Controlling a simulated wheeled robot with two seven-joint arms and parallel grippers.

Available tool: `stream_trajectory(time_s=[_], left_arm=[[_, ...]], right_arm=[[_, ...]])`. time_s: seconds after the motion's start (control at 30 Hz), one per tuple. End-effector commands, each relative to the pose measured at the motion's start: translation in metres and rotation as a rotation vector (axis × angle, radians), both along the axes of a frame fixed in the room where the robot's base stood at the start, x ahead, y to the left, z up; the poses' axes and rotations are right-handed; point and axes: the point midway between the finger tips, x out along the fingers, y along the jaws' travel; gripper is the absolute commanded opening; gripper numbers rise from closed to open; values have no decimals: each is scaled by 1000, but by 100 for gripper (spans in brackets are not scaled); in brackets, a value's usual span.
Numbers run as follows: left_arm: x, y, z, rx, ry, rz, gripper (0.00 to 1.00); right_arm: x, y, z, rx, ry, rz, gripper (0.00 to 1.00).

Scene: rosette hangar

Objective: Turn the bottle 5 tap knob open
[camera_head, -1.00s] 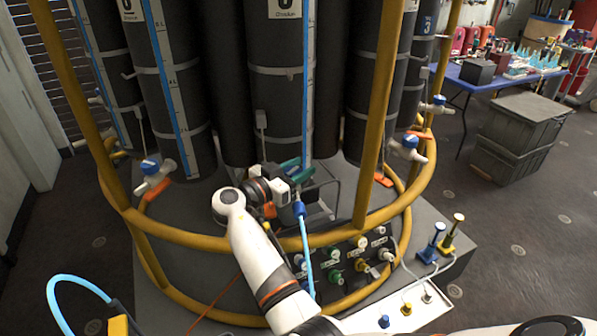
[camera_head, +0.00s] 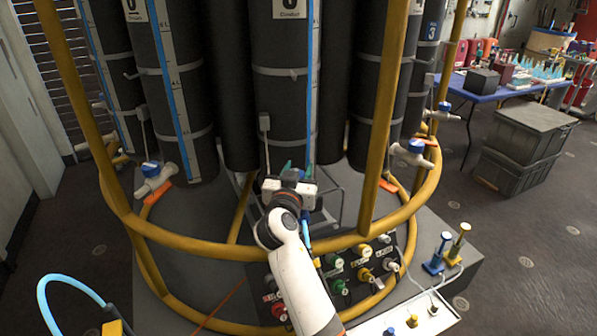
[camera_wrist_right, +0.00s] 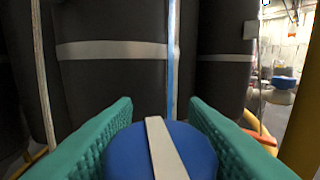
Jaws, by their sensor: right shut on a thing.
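My right gripper (camera_head: 298,168) reaches over the yellow rail to the foot of the tall dark middle bottle (camera_head: 285,110). In the right wrist view, its green ridged fingers stand on both sides of a round blue tap knob (camera_wrist_right: 190,150) with a pale bar across its top. The gripper is shut on this knob. The bar runs nearly upright in that view, slightly tilted. In the head view the knob and tap body are hidden behind my gripper and wrist. I cannot read the bottle's number clearly. My left gripper is not in view.
The yellow rail (camera_head: 225,247) and its uprights surround the bottles close to my right arm. Other blue-knobbed taps stand at left (camera_head: 151,169) and right (camera_head: 415,147). A valve panel (camera_head: 345,268) lies below right of my wrist. Grey crates (camera_head: 520,150) stand at far right.

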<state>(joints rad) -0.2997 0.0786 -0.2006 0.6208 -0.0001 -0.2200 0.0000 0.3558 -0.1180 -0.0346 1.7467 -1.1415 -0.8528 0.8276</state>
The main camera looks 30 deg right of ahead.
Motion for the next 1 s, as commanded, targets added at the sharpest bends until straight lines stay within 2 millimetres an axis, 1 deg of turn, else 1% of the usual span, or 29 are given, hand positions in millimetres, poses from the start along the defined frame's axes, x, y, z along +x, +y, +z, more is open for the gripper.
stream_trajectory(time_s=[0.03,0.5,0.53,0.63,1.0], left_arm=[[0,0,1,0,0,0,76],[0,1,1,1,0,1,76],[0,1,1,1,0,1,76],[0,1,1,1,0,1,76],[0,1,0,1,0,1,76]], right_arm=[[0,-1,2,-2,-4,6,16],[1,0,2,-2,-4,19,16],[1,0,2,-2,-4,19,44],[1,0,2,-1,-3,19,60],[1,-1,0,-1,-1,19,61]])
